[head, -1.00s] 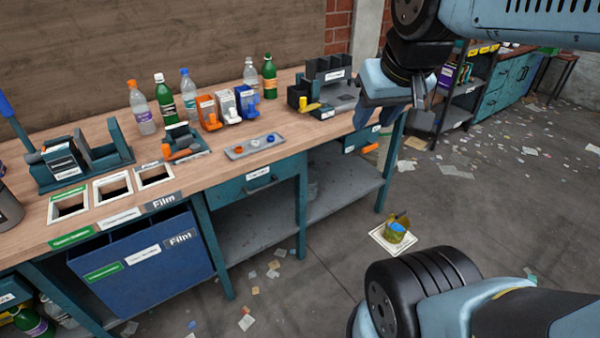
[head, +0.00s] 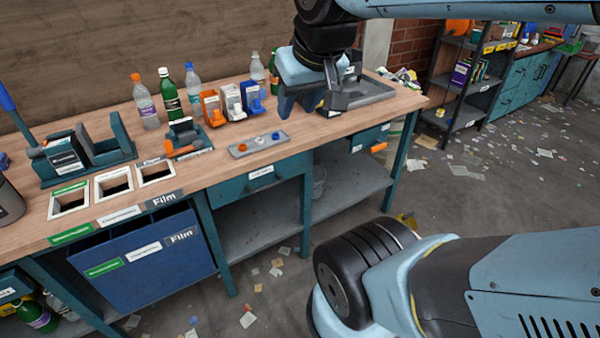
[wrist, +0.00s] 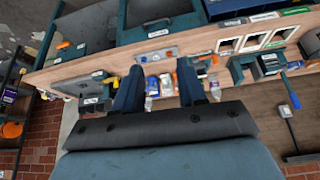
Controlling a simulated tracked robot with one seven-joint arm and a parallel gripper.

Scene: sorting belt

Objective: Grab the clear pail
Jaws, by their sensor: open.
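A clear pail (head: 320,182) seems to stand on the grey lower shelf under the workbench in the head view. It is small and dim there, partly hidden by the bench front, so its rim and handle cannot be made out. My gripper (head: 309,106) is above the right half of the bench top, higher than the pail and apart from it. Its two fingers are spread with nothing between them. In the wrist view, my gripper (wrist: 158,82) also shows open, with bench items beyond the fingers. I cannot make out the pail surely in that view.
The wooden bench top (head: 225,172) carries bottles, dispensers and a small grey tray (head: 258,144). A blue film bin (head: 145,262) hangs below at left. Bench legs and drawers border the lower shelf (head: 345,185). The floor at right has scattered scraps.

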